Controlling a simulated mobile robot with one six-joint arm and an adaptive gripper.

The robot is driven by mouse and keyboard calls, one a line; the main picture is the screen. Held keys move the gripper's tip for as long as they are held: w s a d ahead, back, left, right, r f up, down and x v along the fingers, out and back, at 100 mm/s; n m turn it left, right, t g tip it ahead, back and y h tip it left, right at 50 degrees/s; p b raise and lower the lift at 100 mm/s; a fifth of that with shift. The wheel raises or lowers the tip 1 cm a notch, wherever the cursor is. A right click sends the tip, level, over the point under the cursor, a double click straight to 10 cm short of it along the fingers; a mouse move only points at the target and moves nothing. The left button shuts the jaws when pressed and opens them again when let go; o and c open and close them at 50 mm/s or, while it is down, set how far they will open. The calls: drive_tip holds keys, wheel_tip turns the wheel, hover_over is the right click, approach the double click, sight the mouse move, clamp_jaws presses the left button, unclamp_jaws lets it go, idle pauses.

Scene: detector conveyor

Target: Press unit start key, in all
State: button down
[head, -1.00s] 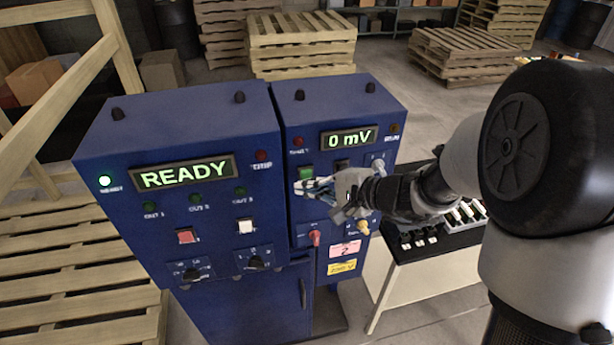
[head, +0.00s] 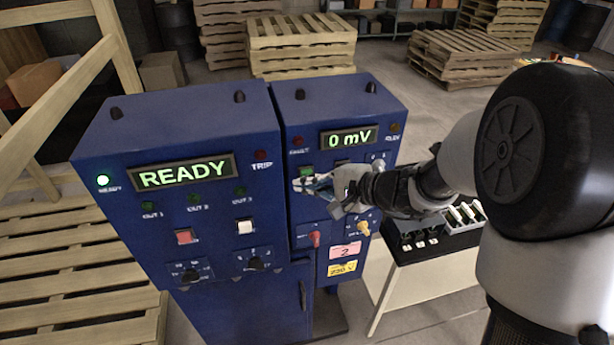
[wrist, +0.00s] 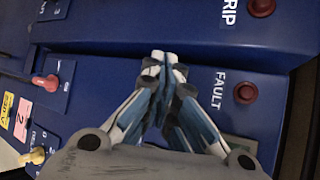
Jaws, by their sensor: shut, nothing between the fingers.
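The right-hand blue unit (head: 345,100) has a display reading "0 mV". A green key (head: 306,170) sits on its face below the fault lamp (head: 297,142); its label is not readable. My gripper (head: 302,185) is shut and empty, its fingertips at the key's lower edge in the head view. I cannot tell whether they touch it. In the wrist view the closed fingertips (wrist: 164,60) point at the blue panel, left of the FAULT lamp (wrist: 245,90); the key is hidden behind the fingers there.
The left cabinet (head: 160,125) reads "READY" with a lit green lamp, a red button (head: 185,237) and a white button (head: 245,226). A red lever (head: 315,238) and a yellow lever (head: 363,228) stick out below my gripper. A bench with dark items (head: 425,237) stands at right.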

drive_tip(key=shift+w, duration=0.25)
idle(0.4)
drive_tip(key=shift+s+d+b, duration=0.2)
drive_tip(key=shift+s+b, duration=0.45)
drive_tip(key=shift+s, duration=0.25)
drive_tip(key=shift+s+d+b, duration=0.2)
drive_tip(key=shift+s+b, duration=0.15)
drive_tip(key=shift+s, duration=0.45)
drive_tip(key=shift+s+d+b, duration=0.25)
drive_tip(key=shift+s+b, duration=0.05)
drive_tip(key=shift+s, duration=0.5)
drive_tip(key=shift+s+d+b, duration=0.2)
drive_tip(key=shift+s+b, duration=0.15)
drive_tip(key=shift+s, duration=0.45)
